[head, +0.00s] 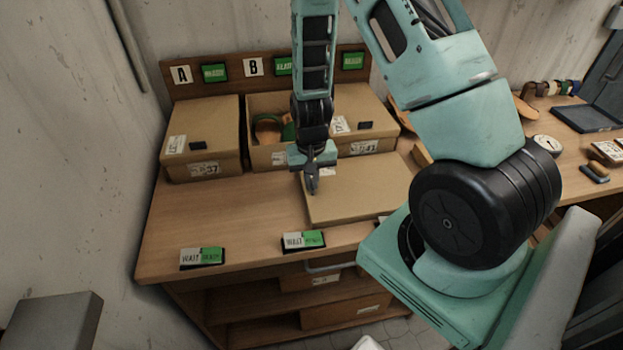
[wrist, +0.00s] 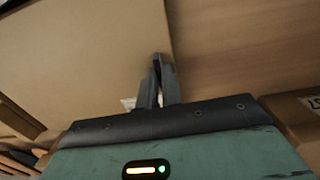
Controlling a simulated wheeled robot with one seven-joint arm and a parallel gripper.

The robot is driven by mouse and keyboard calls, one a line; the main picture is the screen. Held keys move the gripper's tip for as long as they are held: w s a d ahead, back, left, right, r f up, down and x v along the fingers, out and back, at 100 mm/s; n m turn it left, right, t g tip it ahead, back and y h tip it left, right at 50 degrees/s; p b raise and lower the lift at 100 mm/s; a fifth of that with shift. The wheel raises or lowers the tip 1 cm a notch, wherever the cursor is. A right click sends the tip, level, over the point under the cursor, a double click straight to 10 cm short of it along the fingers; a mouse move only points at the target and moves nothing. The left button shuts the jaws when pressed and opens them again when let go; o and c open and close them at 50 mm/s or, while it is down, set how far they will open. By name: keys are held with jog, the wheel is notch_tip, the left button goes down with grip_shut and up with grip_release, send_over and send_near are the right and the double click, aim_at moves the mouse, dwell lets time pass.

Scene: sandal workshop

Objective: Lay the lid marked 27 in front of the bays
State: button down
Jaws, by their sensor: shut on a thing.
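A flat tan cardboard lid (head: 355,197) is in front of the bays, over the right part of the bench top. I cannot read its number. My gripper (head: 312,188) is at the lid's left edge, shut on it. In the wrist view the fingers (wrist: 162,65) close at the edge of the lid (wrist: 85,50). I cannot tell whether the lid rests fully on the wood or is slightly raised. Behind my gripper, an open box (head: 256,155) in the middle bay shows a green and orange thing (head: 268,128) inside. My arm hides part of this box.
A closed box marked 57 (head: 202,140) stands left, and one marked 41 (head: 365,125) right. Two WAIT/READY signs (head: 202,258) (head: 303,241) lie along the bench's front edge. The bench top (head: 225,210) is bare at left. Another table with tools (head: 572,130) stands right.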

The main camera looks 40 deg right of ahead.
jog(key=shift+f, duration=0.1)
jog(key=c, duration=1.5)
grip_release()
notch_tip(320, 180, up, 17)
jog(key=b, duration=0.2)
jog(key=shift+r, duration=0.2)
jog(key=s+a+n+y+b, duration=0.1)
jog(key=s+a+n+b, duration=0.4)
jog(key=a, duration=1.3)
jog(key=s+a+f+n, duration=0.1)
jog(key=s+a+n, duration=0.3)
jog(key=s, duration=0.2)
jog(key=s+a+f+n, duration=0.1)
jog(key=s+a+n, duration=0.2)
jog(key=s+n, duration=0.2)
jog(key=shift+s+a, duration=0.4)
jog(key=shift+s, duration=0.75)
